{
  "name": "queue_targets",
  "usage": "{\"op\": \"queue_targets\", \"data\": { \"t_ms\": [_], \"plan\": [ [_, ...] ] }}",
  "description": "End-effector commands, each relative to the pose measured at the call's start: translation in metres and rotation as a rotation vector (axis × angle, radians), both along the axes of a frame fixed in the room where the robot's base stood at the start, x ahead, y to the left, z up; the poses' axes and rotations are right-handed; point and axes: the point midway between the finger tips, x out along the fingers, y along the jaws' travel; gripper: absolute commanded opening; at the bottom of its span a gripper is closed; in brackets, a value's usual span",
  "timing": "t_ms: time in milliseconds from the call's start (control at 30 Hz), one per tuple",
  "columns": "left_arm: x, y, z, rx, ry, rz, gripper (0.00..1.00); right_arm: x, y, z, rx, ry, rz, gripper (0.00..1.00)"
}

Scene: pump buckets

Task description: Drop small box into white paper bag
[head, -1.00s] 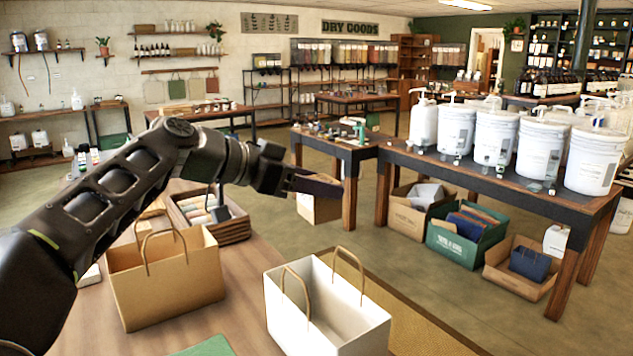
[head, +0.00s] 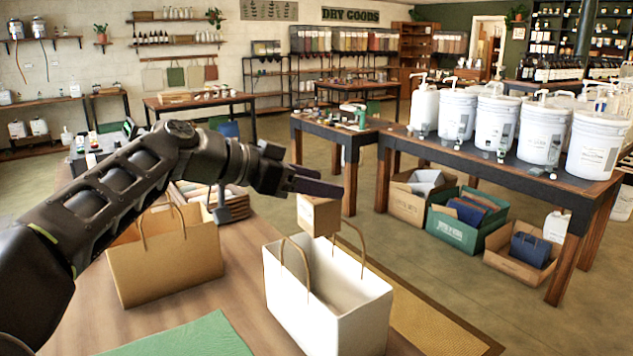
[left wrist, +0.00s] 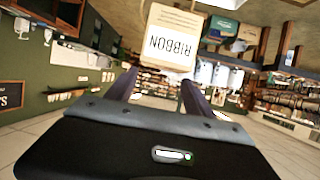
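The white paper bag (head: 345,325) stands upright and open at the front of the wooden counter, handles up. The small cardboard box (head: 318,214) is just below my left gripper's fingers, by the bag's far rim. In the left wrist view the box (left wrist: 170,38) shows a label reading RIBBON, upside down, just beyond the fingertips. My left gripper (head: 318,187) is above the bag's far side; in the left wrist view its fingers (left wrist: 158,78) are spread with a gap between them. No finger clearly grips the box. My right gripper is not in view.
A brown paper bag (head: 168,262) stands left of the white bag. A green mat (head: 185,338) lies in front. A crate (head: 215,200) is behind the brown bag. A table with white buckets (head: 495,125) stands at right, with boxes beneath it.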

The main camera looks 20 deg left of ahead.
Motion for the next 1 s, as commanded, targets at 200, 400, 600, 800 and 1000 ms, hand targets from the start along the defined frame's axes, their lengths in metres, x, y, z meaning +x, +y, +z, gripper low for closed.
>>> {"op": "queue_targets", "data": {
  "t_ms": [200,400,600,800,1000],
  "plan": [
    [0.000,0.000,0.000,0.000,0.000,0.000,0.80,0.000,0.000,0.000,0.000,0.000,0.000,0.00],
    [0.000,0.000,0.000,0.001,0.001,0.000,0.81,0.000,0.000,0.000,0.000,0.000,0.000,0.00],
    [-0.005,0.004,0.002,0.000,0.000,0.001,0.81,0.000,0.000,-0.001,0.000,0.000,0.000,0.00],
    [-0.026,0.020,0.013,0.002,-0.004,0.003,0.81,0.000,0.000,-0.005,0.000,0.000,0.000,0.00],
    [-0.049,0.037,0.025,0.000,-0.001,0.002,0.81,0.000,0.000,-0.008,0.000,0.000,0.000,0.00]
  ]
}}
